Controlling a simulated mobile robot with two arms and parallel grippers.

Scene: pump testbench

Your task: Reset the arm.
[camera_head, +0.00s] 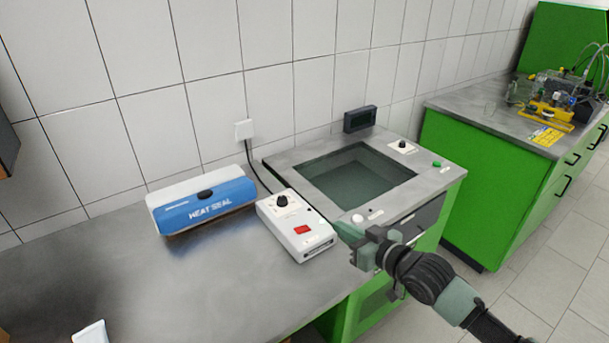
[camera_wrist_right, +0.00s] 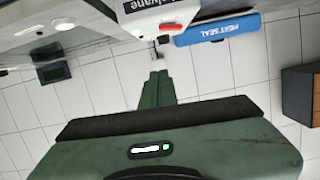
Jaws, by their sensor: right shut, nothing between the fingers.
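My right arm comes in from the lower right in the head view. Its green gripper (camera_head: 346,230) is shut and empty, in front of the sunken basin (camera_head: 354,178) and to the right of the white control box (camera_head: 297,228). In the right wrist view the closed fingers (camera_wrist_right: 158,76) point toward the white box (camera_wrist_right: 155,14), with nothing between them. Whether the fingertips touch anything cannot be told. My left gripper is not in view.
A blue and white heat sealer (camera_head: 203,205) stands on the grey worktop (camera_head: 200,290) near the tiled wall. A small dark display (camera_head: 360,119) stands behind the basin. A green cabinet (camera_head: 470,190) carries pump equipment (camera_head: 555,100) at right. The front worktop is largely clear.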

